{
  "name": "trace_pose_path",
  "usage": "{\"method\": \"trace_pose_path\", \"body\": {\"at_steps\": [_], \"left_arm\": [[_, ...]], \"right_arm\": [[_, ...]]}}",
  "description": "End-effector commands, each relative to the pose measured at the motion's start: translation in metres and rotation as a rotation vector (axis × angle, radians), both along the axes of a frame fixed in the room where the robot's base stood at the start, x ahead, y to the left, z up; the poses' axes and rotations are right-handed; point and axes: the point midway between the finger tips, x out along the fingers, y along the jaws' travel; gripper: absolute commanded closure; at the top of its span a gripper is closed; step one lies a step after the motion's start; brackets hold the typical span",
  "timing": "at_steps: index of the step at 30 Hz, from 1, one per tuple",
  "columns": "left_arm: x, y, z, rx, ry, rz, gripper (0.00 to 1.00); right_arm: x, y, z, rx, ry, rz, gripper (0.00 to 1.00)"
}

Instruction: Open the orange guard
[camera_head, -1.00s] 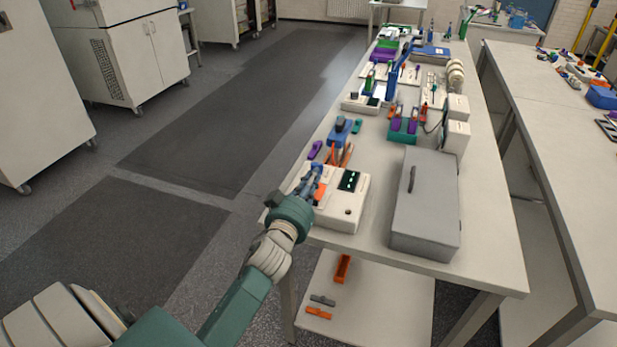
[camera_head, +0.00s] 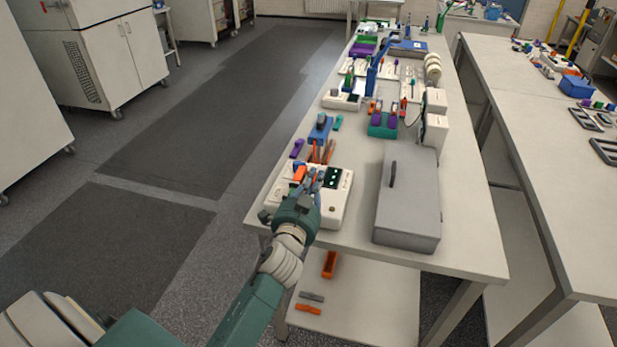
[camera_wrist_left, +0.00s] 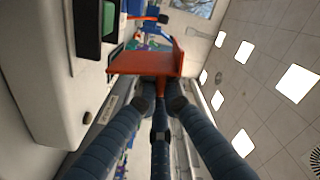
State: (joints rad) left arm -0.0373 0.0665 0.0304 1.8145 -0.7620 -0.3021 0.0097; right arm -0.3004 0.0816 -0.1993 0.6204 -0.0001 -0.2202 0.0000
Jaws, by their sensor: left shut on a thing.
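The white battery cycler (camera_head: 335,207) sits at the near left corner of the table, with a dark display (camera_head: 338,178) on its top. The orange guard (camera_head: 300,173) shows just left of my left fingertips, above the cycler. In the left wrist view the guard (camera_wrist_left: 145,62) is an angled orange piece standing out from the cycler's white body (camera_wrist_left: 40,95). My left gripper (camera_head: 313,180) reaches over the cycler from the near side. In the left wrist view its blue fingers (camera_wrist_left: 160,90) meet at the guard's edge and are shut on it. My right gripper is out of view.
A grey lidded box (camera_head: 408,200) stands right of the cycler. Orange-handled tools (camera_head: 321,151) and a blue item (camera_head: 320,127) lie just beyond it. A lower shelf (camera_head: 370,300) holds small orange and grey parts. The table's near right corner is clear.

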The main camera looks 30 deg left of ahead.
Motion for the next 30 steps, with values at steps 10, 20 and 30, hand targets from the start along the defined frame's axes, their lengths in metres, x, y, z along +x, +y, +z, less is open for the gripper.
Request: {"method": "trace_pose_path", "body": {"at_steps": [10, 20, 30], "left_arm": [[0.004, -0.016, -0.01, 0.304, 0.074, 0.0, 1.0], [0.006, -0.024, -0.018, 0.508, 0.123, 0.0, 1.0], [0.007, -0.027, -0.021, 0.59, 0.143, 0.0, 1.0]], "right_arm": [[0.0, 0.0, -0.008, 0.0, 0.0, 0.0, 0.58], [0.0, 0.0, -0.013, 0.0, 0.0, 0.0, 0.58], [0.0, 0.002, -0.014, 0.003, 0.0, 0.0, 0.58]]}}
